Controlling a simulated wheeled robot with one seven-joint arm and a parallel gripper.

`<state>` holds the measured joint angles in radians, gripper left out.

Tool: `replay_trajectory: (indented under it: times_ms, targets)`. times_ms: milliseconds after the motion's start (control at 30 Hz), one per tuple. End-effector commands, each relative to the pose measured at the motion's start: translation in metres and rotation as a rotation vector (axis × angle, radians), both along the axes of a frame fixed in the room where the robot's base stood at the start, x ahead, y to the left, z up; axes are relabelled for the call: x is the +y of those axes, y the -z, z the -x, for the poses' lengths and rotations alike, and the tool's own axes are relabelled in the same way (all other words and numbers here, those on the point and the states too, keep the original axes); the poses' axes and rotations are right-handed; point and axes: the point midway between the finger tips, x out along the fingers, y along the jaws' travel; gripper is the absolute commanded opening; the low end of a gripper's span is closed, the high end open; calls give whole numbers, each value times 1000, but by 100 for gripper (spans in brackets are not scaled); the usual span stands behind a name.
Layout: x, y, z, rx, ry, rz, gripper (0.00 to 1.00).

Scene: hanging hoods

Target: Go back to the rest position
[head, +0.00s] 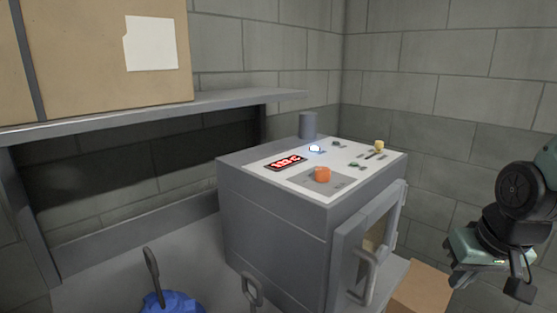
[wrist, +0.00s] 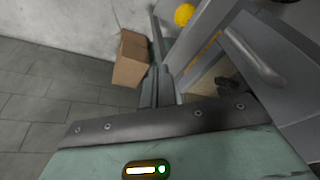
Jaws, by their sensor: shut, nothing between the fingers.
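My gripper (head: 482,255) is at the right edge of the head view, to the right of a grey oven-like cabinet (head: 270,220) and apart from it. In the wrist view my shut fingers (wrist: 161,88) show beyond the pale green gripper body, with nothing between them. The cabinet's top panel holds a red digital display (head: 286,162), an orange knob (head: 322,174), a lit button (head: 316,149) and a yellow-tipped lever (head: 378,147).
A cardboard box (head: 418,286) lies low beside the cabinet; a box also shows in the wrist view (wrist: 130,62). A yellow round thing (wrist: 184,14) is at the top there. A shelf (head: 150,108) bears large cartons (head: 90,60). A blue object (head: 172,302) sits at lower left.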

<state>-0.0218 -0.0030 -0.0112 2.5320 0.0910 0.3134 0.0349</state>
Motion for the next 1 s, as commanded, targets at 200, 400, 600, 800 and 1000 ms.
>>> replay_trajectory:
  times_ms: [200,400,600,800,1000]
  targets:
    - [25,8,31,92,-206,56,0]
    - [85,2,59,140,-392,54,0]
    - [143,-5,108,201,-617,71,0]
    - [172,-10,150,248,-770,95,0]
    - [174,-10,154,253,-784,97,0]
